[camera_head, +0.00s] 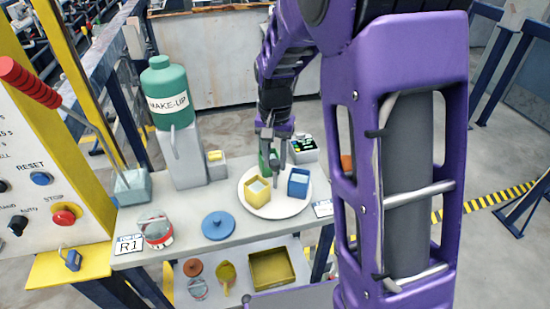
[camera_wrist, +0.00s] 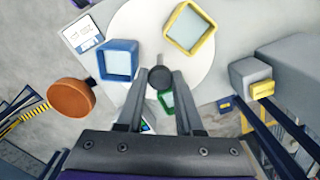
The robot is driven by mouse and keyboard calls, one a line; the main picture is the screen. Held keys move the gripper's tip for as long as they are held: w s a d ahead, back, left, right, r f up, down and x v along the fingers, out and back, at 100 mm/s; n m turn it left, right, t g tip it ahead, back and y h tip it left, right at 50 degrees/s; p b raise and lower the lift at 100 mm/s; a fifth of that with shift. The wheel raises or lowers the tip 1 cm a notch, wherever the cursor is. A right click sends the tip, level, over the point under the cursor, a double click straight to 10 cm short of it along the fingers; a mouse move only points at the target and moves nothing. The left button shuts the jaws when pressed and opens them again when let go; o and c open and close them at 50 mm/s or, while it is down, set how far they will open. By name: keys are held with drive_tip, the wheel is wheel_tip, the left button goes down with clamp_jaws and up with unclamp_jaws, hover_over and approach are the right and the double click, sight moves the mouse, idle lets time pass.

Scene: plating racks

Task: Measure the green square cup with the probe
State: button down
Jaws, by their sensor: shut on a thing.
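The green square cup (camera_head: 264,160) is at the back of the round white plate (camera_head: 268,212), partly hidden by my gripper. In the wrist view the green cup (camera_wrist: 168,103) shows just below and right of the held probe. My gripper (camera_head: 273,146) is over the back of the plate, pointing down. It is shut on the dark probe (camera_wrist: 159,78), whose round end shows between the fingertips (camera_wrist: 160,82). Whether the probe tip touches or enters the cup cannot be told.
A yellow square cup (camera_head: 257,189) and a blue square cup (camera_head: 298,183) share the plate. A meter with a green display (camera_head: 303,144) stands behind right. A blue disc (camera_head: 218,225), a small grey box with a yellow top (camera_head: 216,165) and a green MAKE-UP bottle (camera_head: 170,95) are left.

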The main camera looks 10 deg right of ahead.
drive_tip(key=shift+r, duration=0.1)
drive_tip(key=c, duration=0.5)
unclamp_jaws()
drive_tip(key=shift+c, duration=0.2)
wheel_tip(320, 180, up, 17)
drive_tip(key=p, duration=0.1)
drive_tip(key=shift+r, duration=0.15)
